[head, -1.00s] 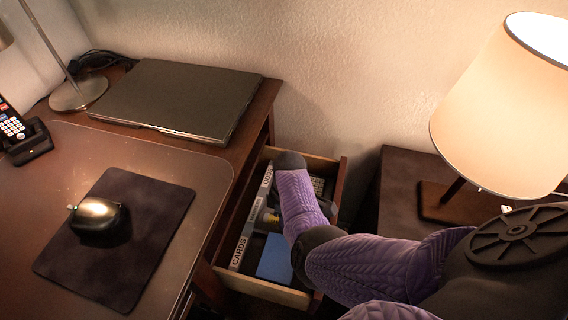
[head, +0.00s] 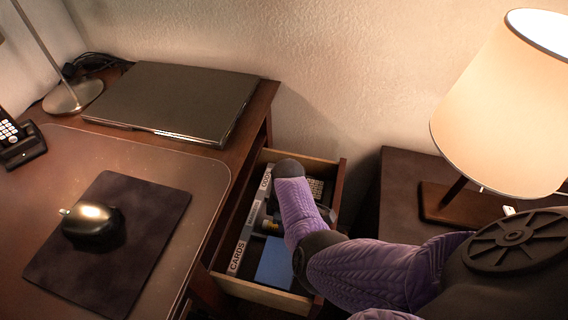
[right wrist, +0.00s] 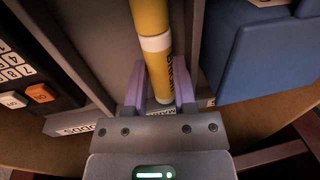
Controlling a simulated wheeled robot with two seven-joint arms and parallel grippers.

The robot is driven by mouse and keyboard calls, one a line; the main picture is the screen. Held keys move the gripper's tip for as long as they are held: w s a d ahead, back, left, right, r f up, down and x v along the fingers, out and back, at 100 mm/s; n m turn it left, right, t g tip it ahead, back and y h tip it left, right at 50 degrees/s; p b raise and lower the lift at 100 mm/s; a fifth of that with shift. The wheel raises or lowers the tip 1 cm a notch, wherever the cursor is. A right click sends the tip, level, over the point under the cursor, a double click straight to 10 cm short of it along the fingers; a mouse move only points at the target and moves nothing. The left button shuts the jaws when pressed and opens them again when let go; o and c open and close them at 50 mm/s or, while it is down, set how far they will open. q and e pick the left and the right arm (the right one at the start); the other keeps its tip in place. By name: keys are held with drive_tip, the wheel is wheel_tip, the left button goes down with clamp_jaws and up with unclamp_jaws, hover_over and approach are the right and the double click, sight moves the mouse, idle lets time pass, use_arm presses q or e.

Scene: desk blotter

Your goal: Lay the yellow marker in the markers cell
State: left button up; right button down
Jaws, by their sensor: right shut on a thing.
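My right gripper (right wrist: 158,88) is shut on the yellow marker (right wrist: 151,18), with a purple finger on each side of it. The marker has a white band and dark lettering. It lies lengthwise over a narrow cell of the open drawer (head: 259,292), above a partly hidden label that seems to read MARKERS (right wrist: 162,108). I cannot tell whether it touches the cell floor. My left gripper is out of view.
The cell labelled CARDS holds a blue box (head: 274,263); it also shows in the right wrist view (right wrist: 262,50). The ODDS cell holds a calculator (right wrist: 22,78). The desk (head: 178,165) bounds the drawer on the left, and a lamp (head: 500,105) stands at right.

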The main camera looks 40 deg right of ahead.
drive_tip(key=shift+f, duration=0.25)
drive_tip(key=shift+c, duration=1.8)
unclamp_jaws()
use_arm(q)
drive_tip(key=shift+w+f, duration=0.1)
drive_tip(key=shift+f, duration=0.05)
use_arm(e)
drive_tip(key=shift+r, duration=0.15)
use_arm(q)
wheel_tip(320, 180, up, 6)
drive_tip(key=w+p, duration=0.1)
drive_tip(key=p, duration=0.5)
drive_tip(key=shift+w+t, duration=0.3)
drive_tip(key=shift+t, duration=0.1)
use_arm(e)
wheel_tip(320, 180, up, 10)
drive_tip(key=w+d, duration=0.1)
drive_tip(key=shift+d+f, duration=0.2)
drive_tip(key=shift+f, duration=0.05)
